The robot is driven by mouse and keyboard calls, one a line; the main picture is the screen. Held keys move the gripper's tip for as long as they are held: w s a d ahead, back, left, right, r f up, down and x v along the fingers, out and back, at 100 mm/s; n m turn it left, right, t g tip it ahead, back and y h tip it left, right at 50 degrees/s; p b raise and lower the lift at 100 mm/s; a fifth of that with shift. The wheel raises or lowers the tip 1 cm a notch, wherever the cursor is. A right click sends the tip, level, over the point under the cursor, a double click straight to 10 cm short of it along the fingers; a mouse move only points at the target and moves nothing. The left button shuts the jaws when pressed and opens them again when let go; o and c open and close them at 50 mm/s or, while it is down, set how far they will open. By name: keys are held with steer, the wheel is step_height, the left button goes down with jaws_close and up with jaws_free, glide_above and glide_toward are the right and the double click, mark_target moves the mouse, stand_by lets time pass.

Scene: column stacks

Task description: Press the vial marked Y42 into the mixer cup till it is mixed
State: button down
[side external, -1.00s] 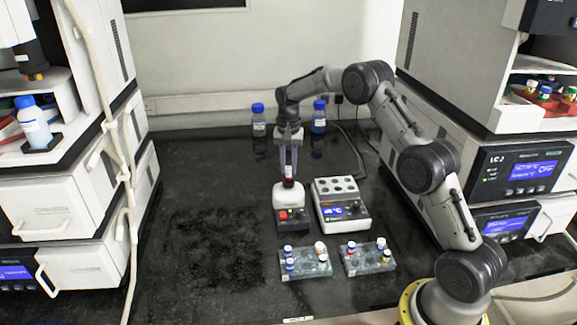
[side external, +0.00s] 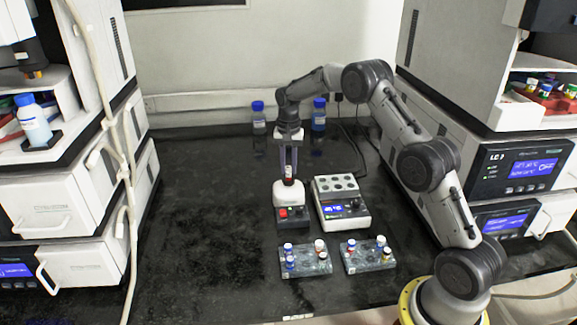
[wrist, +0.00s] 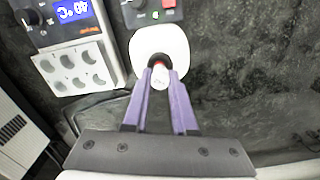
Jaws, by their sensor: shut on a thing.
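My gripper (wrist: 160,76) is shut on a vial (wrist: 159,80), held upright between its two purple fingers. The vial's white top and some red show in the wrist view; I cannot read any mark on it. The vial's lower end is at the black cup (wrist: 159,60) on top of the white mixer (wrist: 143,44). The side view also shows the gripper (side external: 288,174) directly above the mixer (side external: 287,194). The fingers hide part of the cup, and I cannot tell how deep the vial sits.
A heater block (side external: 341,203) with empty wells and a blue display stands right of the mixer. Two racks (side external: 305,262) (side external: 369,257) of capped vials lie in front. Blue-capped bottles (side external: 258,118) (side external: 319,116) stand behind. The bench left of the mixer is clear.

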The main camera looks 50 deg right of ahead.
steer(key=shift+f, duration=0.8)
stand_by(2.4)
steer(key=shift+r, duration=3.1)
steer(key=shift+s, duration=0.1)
